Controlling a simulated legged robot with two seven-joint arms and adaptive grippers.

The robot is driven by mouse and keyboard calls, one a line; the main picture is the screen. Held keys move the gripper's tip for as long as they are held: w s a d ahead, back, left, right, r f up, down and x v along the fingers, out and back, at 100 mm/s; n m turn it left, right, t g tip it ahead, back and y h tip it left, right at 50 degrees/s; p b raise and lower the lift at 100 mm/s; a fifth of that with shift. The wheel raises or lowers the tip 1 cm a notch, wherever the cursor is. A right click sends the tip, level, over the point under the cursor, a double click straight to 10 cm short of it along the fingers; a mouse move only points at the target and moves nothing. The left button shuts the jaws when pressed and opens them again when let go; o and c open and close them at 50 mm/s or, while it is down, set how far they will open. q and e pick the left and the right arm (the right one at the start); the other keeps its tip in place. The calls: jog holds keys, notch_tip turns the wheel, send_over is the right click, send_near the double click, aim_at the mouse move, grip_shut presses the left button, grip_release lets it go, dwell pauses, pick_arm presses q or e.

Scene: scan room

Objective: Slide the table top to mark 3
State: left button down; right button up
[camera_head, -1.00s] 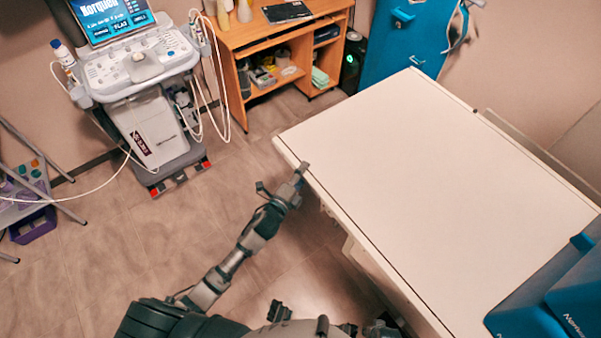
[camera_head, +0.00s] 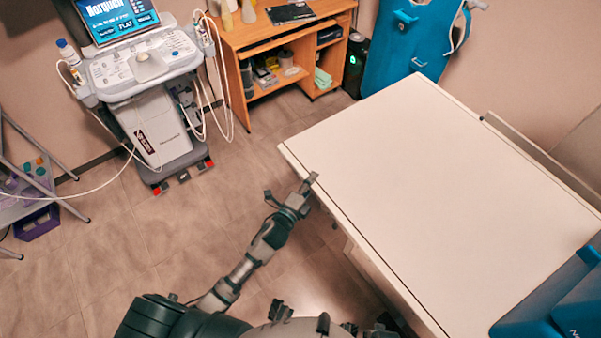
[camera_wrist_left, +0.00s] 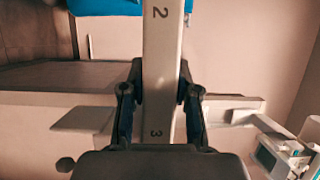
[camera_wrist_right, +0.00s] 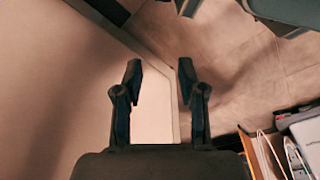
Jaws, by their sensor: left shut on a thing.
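The white table top (camera_head: 440,190) fills the right half of the head view. My left gripper (camera_head: 311,180) is at its left edge, near the far left corner. In the left wrist view my left gripper (camera_wrist_left: 161,85) is shut on the table top's pale edge strip (camera_wrist_left: 161,50). That strip bears a mark 2 (camera_wrist_left: 161,12) farther out and a mark 3 (camera_wrist_left: 157,133) nearer the palm. My right gripper (camera_wrist_right: 158,75) is open and empty, its fingers wide apart. A pale corner shows behind them, and I cannot tell how far off it is.
A blue object (camera_head: 560,300) lies on the table top's near right end. An ultrasound cart (camera_head: 150,90) and a wooden desk (camera_head: 270,45) stand beyond to the left. A blue panel (camera_head: 410,40) stands behind the table. The floor (camera_head: 170,250) left of my arm is clear.

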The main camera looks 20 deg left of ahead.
aim_at(315, 195)
pick_arm(q)
jog(key=s+d, duration=0.1)
jog(key=d, duration=0.1)
jog(key=s+d, duration=0.1)
jog(key=shift+s+d+f, duration=0.15)
jog(key=shift+d+f, duration=0.05)
jog(key=shift+d, duration=0.4)
jog(key=shift+a+f, duration=0.1)
jog(key=shift+a, duration=0.05)
jog(key=c, duration=0.8)
grip_release()
jog(key=shift+a, duration=0.45)
jog(key=shift+c, duration=0.2)
jog(key=shift+a, duration=0.2)
pick_arm(e)
jog(key=shift+s+f, duration=0.4)
jog(key=shift+f, duration=0.25)
pick_arm(q)
jog(key=shift+d, duration=0.1)
pick_arm(e)
jog(key=shift+d, duration=0.1)
